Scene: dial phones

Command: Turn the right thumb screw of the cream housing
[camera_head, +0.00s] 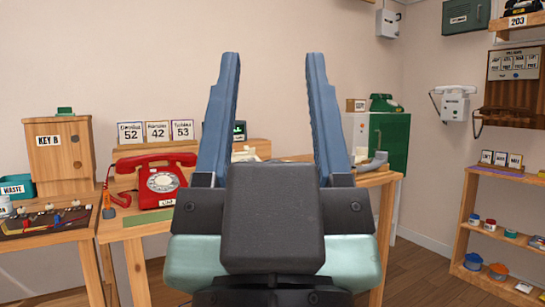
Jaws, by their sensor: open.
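My gripper (272,58) fills the middle of the head view, seen from behind. No thumb screw can be made out in this view. I cannot tell which thing is the cream housing. A pale wall phone (456,104) hangs at the right, and a small light grey box (388,23) is fixed high on the wall. My gripper appears apart from both. Part of the desk behind my gripper is hidden.
A red dial phone (157,184) stands on the wooden desk (130,252), left of my gripper. A wooden KEY B box (60,150) stands further left. A green cabinet (390,145) and a low shelf (465,215) are at the right. Floor (418,275) is clear between them.

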